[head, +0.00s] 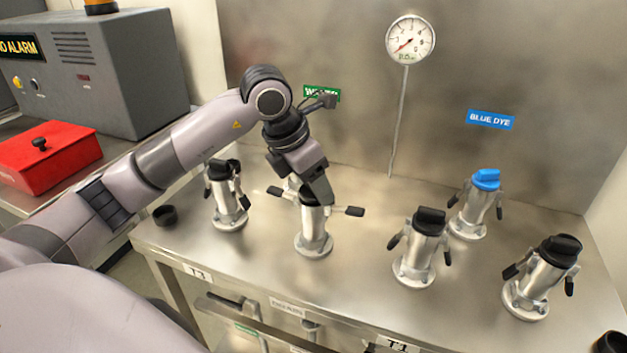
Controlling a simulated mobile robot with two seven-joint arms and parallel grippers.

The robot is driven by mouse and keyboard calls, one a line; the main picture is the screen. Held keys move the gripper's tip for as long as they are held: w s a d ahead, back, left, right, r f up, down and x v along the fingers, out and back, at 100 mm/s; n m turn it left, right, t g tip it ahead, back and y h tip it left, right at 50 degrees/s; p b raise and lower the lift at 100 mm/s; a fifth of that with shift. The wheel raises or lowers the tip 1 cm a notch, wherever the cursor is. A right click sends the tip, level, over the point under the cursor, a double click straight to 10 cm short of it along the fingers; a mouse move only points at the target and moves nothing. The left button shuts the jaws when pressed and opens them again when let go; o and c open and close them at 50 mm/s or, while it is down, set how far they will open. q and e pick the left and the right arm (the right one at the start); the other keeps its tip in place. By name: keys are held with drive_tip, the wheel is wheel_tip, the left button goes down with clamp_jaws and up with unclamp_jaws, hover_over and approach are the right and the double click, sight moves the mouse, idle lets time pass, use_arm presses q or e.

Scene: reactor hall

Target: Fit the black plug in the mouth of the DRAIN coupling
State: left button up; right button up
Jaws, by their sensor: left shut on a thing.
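My left gripper (318,190) points down at the top of the middle silver coupling (313,238). It is shut on a dark piece, apparently the black plug, at the coupling's mouth; the fingers hide most of it. I cannot tell how far the plug sits in the mouth. This coupling's two lever arms stand spread out, the right one (354,211) to the side. My right gripper is not in view.
Other couplings with black tops stand at left (227,200), right of centre (420,255) and far right (540,280). A blue-topped coupling (474,208) stands behind. A loose black cap (165,215) lies at the left edge. A gauge (410,40) rises behind.

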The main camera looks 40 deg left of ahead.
use_arm(q)
drive_tip(key=shift+s+f, duration=0.15)
drive_tip(key=shift+f, duration=0.3)
drive_tip(key=o, duration=1)
drive_tip(key=shift+o, duration=0.5)
drive_tip(key=shift+r, duration=0.5)
drive_tip(key=v, duration=0.6)
drive_tip(key=shift+s+r, duration=0.1)
